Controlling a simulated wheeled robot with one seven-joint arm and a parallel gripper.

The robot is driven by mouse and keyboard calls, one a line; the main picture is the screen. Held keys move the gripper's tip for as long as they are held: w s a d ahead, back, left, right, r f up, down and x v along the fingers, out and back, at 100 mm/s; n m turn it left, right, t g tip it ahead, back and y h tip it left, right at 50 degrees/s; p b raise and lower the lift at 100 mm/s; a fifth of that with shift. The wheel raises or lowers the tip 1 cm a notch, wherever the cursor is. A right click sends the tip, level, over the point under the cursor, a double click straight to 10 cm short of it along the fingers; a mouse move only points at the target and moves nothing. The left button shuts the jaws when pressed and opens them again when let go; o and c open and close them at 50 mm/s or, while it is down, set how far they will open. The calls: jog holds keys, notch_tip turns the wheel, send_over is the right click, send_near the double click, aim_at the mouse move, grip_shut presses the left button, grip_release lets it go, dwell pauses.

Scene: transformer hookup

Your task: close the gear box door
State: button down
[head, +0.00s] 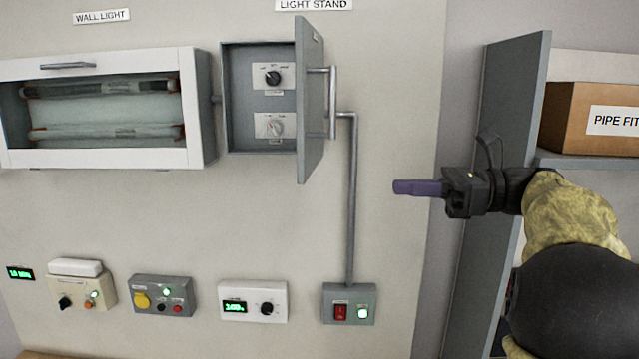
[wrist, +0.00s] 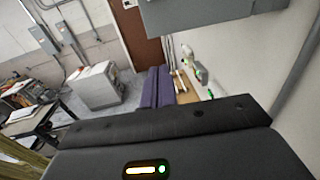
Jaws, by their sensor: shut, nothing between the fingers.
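A grey wall box (head: 236,97) stands open under the sign "LIGHT STAND"; I read no "gear box" label. Its grey door (head: 309,100) is on the right side and swings out from the wall. A metal bar handle (head: 332,102) is on the door's right-hand face. Inside the box are two dials on white plates. My gripper (head: 396,187) is shut and empty, its purple fingers pointing left, to the right of and below the door, apart from it. The fingers (wrist: 158,88) also show together in the wrist view.
A white glass-fronted wall light (head: 105,155) is left of the box. A grey pipe (head: 351,220) runs down to a switch box (head: 349,304). Several control boxes line the lower wall. A grey shelf unit (head: 500,130) with a carton (head: 575,120) stands at right.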

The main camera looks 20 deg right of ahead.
jog(key=shift+a+r, duration=0.1)
jog(key=shift+r, duration=0.2)
